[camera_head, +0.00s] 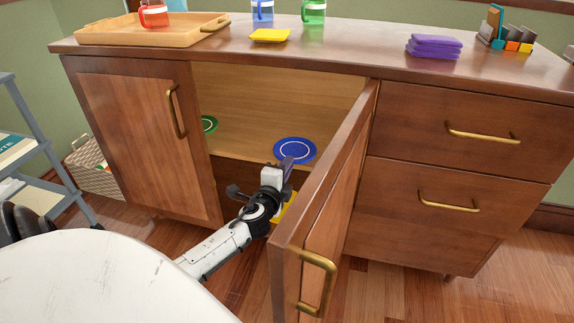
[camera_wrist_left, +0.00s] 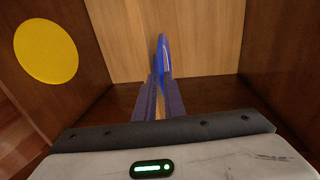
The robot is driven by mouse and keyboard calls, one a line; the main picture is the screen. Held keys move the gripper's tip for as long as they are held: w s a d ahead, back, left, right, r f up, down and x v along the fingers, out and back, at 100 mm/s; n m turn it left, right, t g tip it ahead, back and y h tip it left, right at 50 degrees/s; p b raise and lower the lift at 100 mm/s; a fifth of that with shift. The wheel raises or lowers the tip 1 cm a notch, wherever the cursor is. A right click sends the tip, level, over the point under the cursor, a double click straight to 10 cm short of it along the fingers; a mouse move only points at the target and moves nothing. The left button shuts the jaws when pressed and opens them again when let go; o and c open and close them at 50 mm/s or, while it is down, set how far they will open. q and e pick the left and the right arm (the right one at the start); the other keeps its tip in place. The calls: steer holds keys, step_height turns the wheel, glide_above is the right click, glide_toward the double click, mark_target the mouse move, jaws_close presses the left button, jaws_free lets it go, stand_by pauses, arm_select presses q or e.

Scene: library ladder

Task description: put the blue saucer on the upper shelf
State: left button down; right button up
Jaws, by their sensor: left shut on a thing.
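The blue saucer (camera_head: 294,150) has a white ring and shows at the open cabinet, in front of the light back panel. My left gripper (camera_head: 285,166) is shut on its near edge. In the left wrist view the saucer (camera_wrist_left: 163,58) stands edge-on between the fingers (camera_wrist_left: 159,98). The upper shelf (camera_head: 236,158) lies inside the cabinet, with a green saucer (camera_head: 209,124) at its left. I cannot tell whether the blue saucer touches the shelf. A yellow saucer (camera_wrist_left: 45,51) lies below; my gripper partly hides it in the head view (camera_head: 285,208). My right gripper is out of view.
The open cabinet door (camera_head: 335,190) stands close to the right of my left arm. The closed left door (camera_head: 145,135) is on the other side. On the cabinet top are a wooden tray (camera_head: 190,36), mugs, a yellow item (camera_head: 270,35) and purple cloths (camera_head: 433,45).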

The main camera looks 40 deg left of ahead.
arm_select(q)
steer(key=c, duration=1.8)
jaws_free()
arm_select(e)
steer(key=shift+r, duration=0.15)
